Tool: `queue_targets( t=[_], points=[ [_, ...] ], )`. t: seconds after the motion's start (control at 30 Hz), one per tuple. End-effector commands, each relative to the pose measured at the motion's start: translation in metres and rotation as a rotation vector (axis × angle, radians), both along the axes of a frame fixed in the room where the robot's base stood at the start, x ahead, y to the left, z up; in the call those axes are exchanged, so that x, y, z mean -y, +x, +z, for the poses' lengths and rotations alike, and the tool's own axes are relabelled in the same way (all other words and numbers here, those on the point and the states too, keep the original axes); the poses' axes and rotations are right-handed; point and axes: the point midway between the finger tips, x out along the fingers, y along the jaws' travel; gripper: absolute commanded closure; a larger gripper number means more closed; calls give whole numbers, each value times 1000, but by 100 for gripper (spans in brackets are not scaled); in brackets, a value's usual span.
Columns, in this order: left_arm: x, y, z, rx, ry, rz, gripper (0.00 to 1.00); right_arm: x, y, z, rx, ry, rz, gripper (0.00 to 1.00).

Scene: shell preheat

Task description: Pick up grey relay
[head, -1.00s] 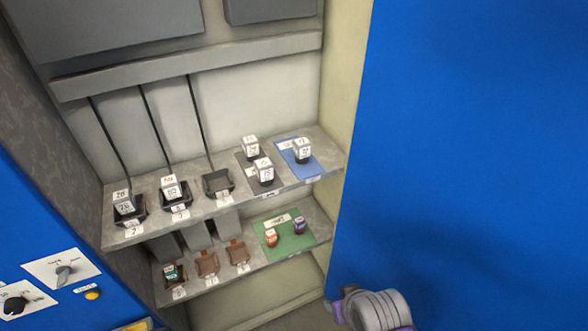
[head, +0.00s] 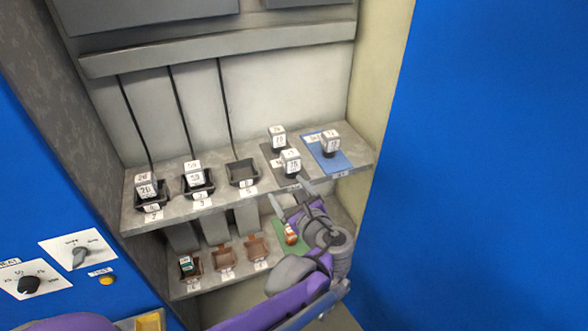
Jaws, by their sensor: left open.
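Several pale grey block relays with white labels stand on the upper shelf. Two of them, a rear one (head: 277,139) and a front one (head: 291,161), stand on a dark grey mat (head: 269,154). Another relay (head: 330,142) stands on a blue mat (head: 341,161). Two more, one at the left (head: 146,186) and one beside it (head: 194,175), sit in black sockets. My left gripper (head: 291,196) is open and empty, its fingers pointing up at the shelf's front edge, just below the front relay on the dark mat. My right gripper is not in view.
An empty black socket (head: 242,173) is left of the dark mat. The lower shelf holds a green relay (head: 186,265), two empty brown sockets and an orange relay (head: 291,235) on a green mat, partly hidden by my arm. A blue panel (head: 490,170) stands at right.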

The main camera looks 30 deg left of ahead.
Motion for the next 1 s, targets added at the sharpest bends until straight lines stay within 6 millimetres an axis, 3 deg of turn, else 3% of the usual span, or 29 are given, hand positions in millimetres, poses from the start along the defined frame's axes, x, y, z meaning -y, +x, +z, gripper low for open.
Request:
queue_targets(
  t=[0.1,0.27,1.0],
  points=[
    [13,25,13,-71,237,-59,10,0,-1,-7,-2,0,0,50],
    [17,41,24,-112,383,-80,10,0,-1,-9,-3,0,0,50],
    [-56,100,27,-114,394,-81,10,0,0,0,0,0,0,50]
  ],
)
